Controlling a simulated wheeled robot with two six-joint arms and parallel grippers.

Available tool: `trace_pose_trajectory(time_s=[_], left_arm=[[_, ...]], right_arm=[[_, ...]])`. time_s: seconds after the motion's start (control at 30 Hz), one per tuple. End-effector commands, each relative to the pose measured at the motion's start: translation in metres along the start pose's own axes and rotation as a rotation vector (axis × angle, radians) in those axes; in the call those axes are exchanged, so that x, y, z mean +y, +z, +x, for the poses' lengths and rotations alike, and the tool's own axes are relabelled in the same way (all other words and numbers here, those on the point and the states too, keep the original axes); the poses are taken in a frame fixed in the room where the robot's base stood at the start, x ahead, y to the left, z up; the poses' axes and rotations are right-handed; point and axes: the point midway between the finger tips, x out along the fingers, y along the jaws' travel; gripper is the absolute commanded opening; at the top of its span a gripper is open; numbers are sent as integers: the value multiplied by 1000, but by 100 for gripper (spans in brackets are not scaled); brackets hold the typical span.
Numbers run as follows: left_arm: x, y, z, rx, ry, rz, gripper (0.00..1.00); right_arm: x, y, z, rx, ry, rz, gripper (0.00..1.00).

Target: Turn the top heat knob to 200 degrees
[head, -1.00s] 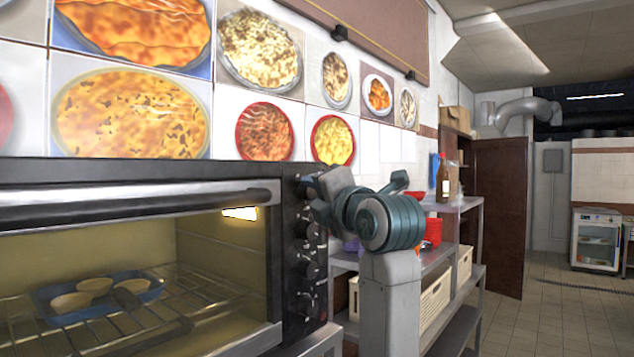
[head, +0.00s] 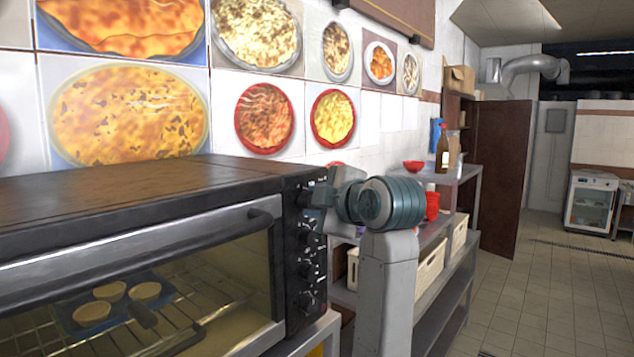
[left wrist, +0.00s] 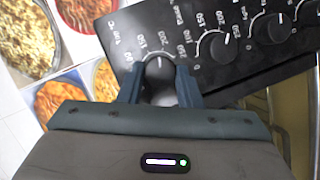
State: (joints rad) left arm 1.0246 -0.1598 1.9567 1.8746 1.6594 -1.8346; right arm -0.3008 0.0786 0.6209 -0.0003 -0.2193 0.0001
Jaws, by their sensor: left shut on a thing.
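The black oven (head: 180,190) stands at the left in the head view, with a column of knobs on its front panel at the right. My left gripper (head: 318,195) is at the top of that column. In the left wrist view, the gripper (left wrist: 160,88) has one finger on each side of the top heat knob (left wrist: 158,70) and is shut on it. The knob's white mark points up in the picture, towards printed numbers that I cannot read surely. The gripper hides much of this knob in the head view. My right gripper is not in view.
Other knobs, such as the second one (left wrist: 215,46), sit close beside the held knob. The oven's glass door is shut, with small bowls (head: 110,292) on a blue tray inside. A metal shelf (head: 455,178) with crates stands to the right. Open floor lies farther right.

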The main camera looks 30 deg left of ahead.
Motion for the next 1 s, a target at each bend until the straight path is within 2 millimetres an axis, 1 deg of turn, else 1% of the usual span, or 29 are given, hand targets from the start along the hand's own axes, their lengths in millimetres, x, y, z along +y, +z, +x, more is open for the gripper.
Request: trace_pose_trajectory(time_s=[0.03, 0.1, 0.4, 0.6, 1.0], left_arm=[[5, -2, -1, 2, -16, 34, 8], [5, -1, -1, 5, -37, 80, 8], [4, 0, 0, 13, -94, 214, 8], [2, 1, 0, 16, -109, 252, 8], [1, 1, 0, 17, -113, 260, 8]], right_arm=[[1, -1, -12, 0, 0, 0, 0], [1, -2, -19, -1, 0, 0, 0], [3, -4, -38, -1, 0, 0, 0], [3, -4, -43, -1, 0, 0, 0], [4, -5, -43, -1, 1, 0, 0]])
